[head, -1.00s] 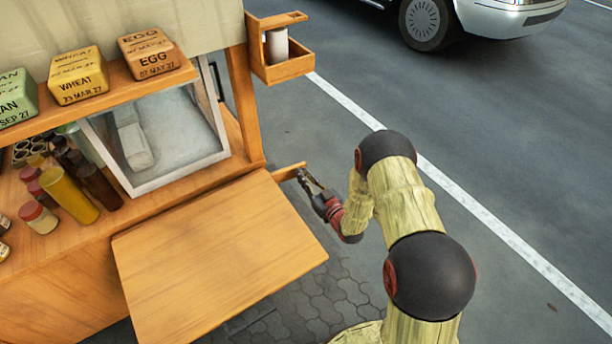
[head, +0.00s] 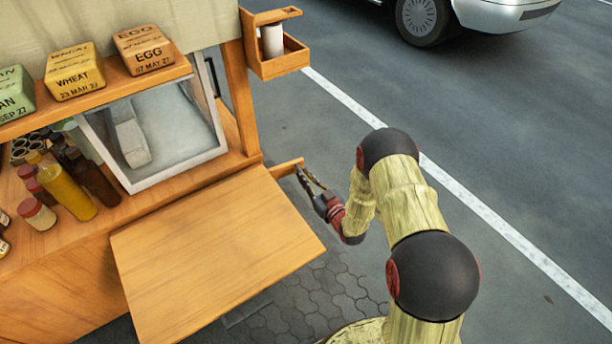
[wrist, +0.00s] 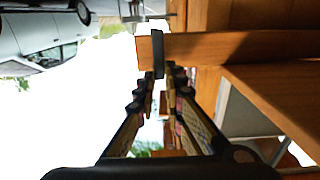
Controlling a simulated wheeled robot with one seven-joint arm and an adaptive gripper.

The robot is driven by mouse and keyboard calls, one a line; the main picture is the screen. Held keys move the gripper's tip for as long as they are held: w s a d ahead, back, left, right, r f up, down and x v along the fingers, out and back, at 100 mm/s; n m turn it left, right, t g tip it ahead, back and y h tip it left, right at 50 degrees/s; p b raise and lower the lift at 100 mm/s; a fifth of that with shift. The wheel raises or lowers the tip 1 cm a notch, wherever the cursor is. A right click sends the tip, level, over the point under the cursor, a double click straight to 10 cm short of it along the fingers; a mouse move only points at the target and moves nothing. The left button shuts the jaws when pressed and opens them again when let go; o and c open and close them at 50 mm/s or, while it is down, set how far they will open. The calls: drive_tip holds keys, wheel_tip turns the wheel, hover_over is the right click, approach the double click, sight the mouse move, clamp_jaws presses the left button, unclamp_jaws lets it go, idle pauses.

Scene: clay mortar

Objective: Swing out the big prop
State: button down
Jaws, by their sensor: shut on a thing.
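A short wooden bar (head: 287,168), which looks like the big prop, sticks out to the right from the cart beside the flap shelf (head: 215,250). In the wrist view the bar (wrist: 225,47) runs across the top, with a dark band near its free end. My gripper (head: 303,174) is shut on the bar close to that end. In the wrist view its fingers (wrist: 161,77) meet the bar at the dark band. The bar's inner end is hidden behind the shelf's edge in the head view.
The shelf juts toward me, left of my gripper. Bottles (head: 72,185) and a glass case (head: 160,125) stand on the counter. A corner box (head: 283,65) holds a white cylinder. The road right of the cart is clear up to a parked car (head: 480,15).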

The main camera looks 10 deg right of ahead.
drive_tip(key=shift+s+a+f, duration=0.45)
drive_tip(key=shift+a+f, duration=0.1)
drive_tip(key=shift+f, duration=0.1)
drive_tip(key=c, duration=2.3)
unclamp_jaws()
drive_tip(key=shift+c, duration=0.2)
drive_tip(key=shift+o, duration=1.1)
drive_tip(key=shift+w+a, duration=0.1)
drive_tip(key=shift+a, duration=0.1)
drive_tip(key=shift+o, duration=1.2)
drive_tip(key=shift+w+r, duration=0.1)
drive_tip(key=shift+r, duration=0.05)
drive_tip(key=shift+w+d+r, duration=0.2)
drive_tip(key=shift+d+r, duration=0.05)
drive_tip(key=shift+d, duration=0.05)
drive_tip(key=v, duration=1.2)
drive_tip(key=shift+c, duration=0.4)
